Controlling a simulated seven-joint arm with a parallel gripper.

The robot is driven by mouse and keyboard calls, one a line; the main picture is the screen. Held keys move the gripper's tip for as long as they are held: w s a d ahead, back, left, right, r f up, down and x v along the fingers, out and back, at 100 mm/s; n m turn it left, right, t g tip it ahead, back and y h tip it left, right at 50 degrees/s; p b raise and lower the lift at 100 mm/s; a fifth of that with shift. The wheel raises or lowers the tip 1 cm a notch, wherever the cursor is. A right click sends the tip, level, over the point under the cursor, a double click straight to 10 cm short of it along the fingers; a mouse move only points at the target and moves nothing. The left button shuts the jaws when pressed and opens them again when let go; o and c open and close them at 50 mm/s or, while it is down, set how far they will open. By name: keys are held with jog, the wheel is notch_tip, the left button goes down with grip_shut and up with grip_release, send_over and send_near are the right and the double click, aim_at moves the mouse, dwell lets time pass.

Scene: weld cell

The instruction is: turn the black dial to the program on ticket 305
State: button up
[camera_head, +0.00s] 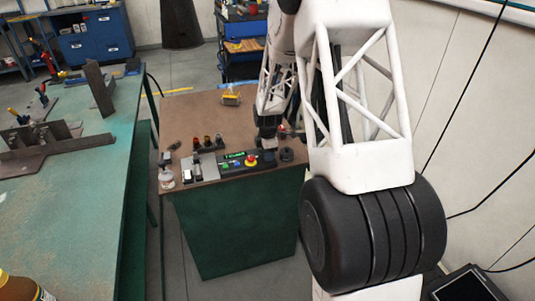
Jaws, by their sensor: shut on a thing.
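A control panel (214,174) lies along the front edge of the brown-topped bench. It has a lit green display, green and blue buttons and a red-and-yellow stop button (251,160). My gripper (268,146) points down at the panel's right end, just right of the stop button. It is shut on the black dial (268,157), which is small and mostly hidden by the fingers. The dial's pointer, its program marks and the display text are too small to read. No ticket with a readable 305 shows.
A dark round object (287,154) stands right of the panel. Several small red and dark items and a jar (167,180) are left and behind it. A yellow item (231,97) lies at the back. A green table (75,225) with metal parts stands left; the bench's middle is clear.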

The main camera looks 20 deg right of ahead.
jog(key=shift+m, duration=0.4)
jog(key=m, duration=0.8)
jog(key=shift+m, duration=0.4)
jog(key=m, duration=0.4)
jog(key=shift+m, duration=2.2)
jog(key=o, duration=0.9)
jog(key=shift+o, duration=0.2)
jog(key=shift+r, duration=0.1)
